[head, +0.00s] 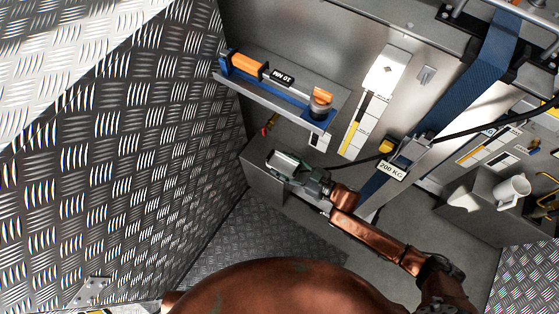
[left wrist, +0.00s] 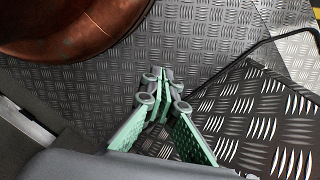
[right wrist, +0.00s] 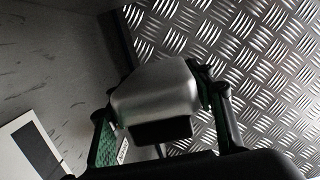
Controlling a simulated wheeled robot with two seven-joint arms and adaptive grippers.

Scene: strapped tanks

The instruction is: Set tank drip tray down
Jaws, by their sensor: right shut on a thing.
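My right gripper (head: 283,160) is shut on a small silver metal piece with a dark lower part, which I take to be the tank drip tray (right wrist: 155,90). In the right wrist view the piece sits between the two fingers (right wrist: 160,112). In the head view the gripper is over the grey ledge (head: 262,178) below the blue and orange tank unit (head: 272,80). I cannot tell whether the held piece touches the ledge. My left gripper (left wrist: 160,88) shows only in the left wrist view, its fingers together with nothing seen between them.
A blue strap (head: 482,75) with a buckle (head: 405,150) and a 200 KG label (head: 391,171) runs down the metal wall. A white jug (head: 511,190) stands on a grey box at the right. Treadplate wall (head: 100,140) fills the left. A dark rod (left wrist: 255,48) crosses near my left gripper.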

